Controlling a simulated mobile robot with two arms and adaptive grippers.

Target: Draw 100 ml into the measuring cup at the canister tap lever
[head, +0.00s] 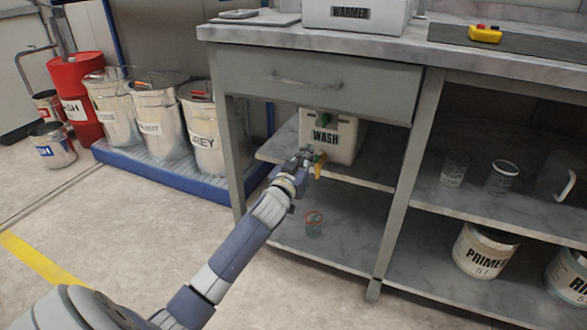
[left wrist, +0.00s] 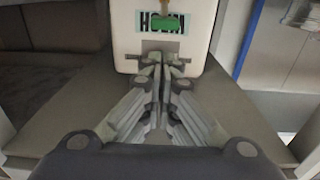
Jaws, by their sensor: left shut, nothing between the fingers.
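The white WASH canister (head: 335,150) stands on the middle shelf under the drawer. A dark green part (head: 325,119) shows on its front above the label. A small yellow-orange part (head: 319,166) shows low on its front, at the tap. My left gripper (head: 307,154) is shut and empty beside it; contact is unclear. In the left wrist view the shut fingers (left wrist: 164,58) point at the canister (left wrist: 197,32), whose label is upside down, near a bright green piece (left wrist: 163,23). The clear measuring cup (head: 314,227), with an orange-red rim, stands on the bottom shelf below the tap.
The bench leg (head: 405,190) stands right of the canister. Glass beakers (head: 502,179) and a pitcher (head: 555,178) stand on the right shelf, with paint cans (head: 482,250) below. Metal buckets (head: 158,115) stand on a blue pallet (head: 165,172) at left. The front floor is clear.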

